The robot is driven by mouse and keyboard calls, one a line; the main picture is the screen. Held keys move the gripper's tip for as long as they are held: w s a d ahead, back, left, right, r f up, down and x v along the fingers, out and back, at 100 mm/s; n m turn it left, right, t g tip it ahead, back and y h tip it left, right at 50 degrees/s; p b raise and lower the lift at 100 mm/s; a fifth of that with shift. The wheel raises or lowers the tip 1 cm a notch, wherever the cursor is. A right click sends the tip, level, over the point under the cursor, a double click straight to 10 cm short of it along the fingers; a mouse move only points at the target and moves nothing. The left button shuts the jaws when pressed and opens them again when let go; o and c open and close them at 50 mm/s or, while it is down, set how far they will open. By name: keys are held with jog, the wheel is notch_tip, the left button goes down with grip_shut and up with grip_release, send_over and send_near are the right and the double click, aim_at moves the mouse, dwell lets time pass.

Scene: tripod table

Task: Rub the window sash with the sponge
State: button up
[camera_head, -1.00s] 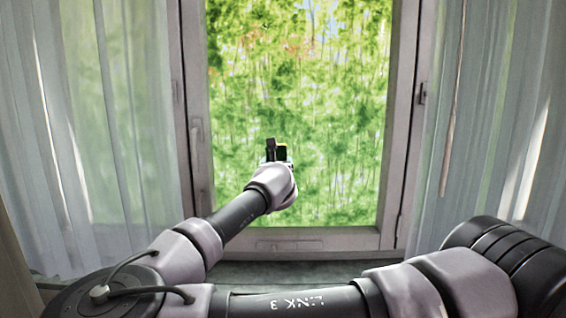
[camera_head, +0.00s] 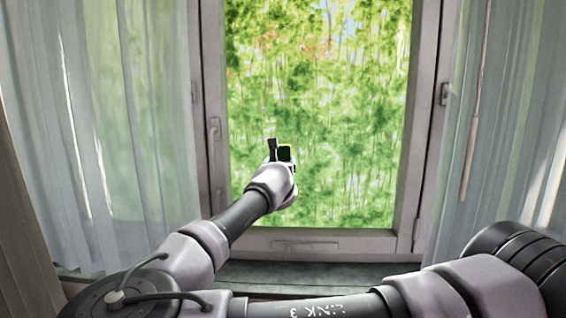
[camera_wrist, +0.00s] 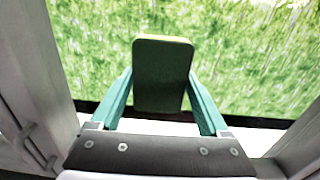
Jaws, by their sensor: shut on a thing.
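The window sash (camera_head: 217,190) is a pale grey frame around a glass pane with green foliage behind it. My gripper (camera_head: 281,150) is in front of the pane in the head view, nearer the sash's left side. In the wrist view my gripper (camera_wrist: 160,92) has green fingers shut on the sponge (camera_wrist: 161,72), a dark block with a yellow edge at its top. The sponge also shows small in the head view (camera_head: 285,153). Whether the sponge touches the window cannot be told.
A handle (camera_head: 214,133) sits on the sash's left side. Sheer curtains hang at the left (camera_head: 110,130) and right (camera_head: 515,120). A grey sill (camera_head: 310,274) runs below the window. The space before the pane is otherwise clear.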

jog(key=shift+s+d, duration=0.1)
jog(key=shift+s, duration=2.75)
jog(key=shift+s, duration=0.1)
jog(key=shift+s, duration=1.4)
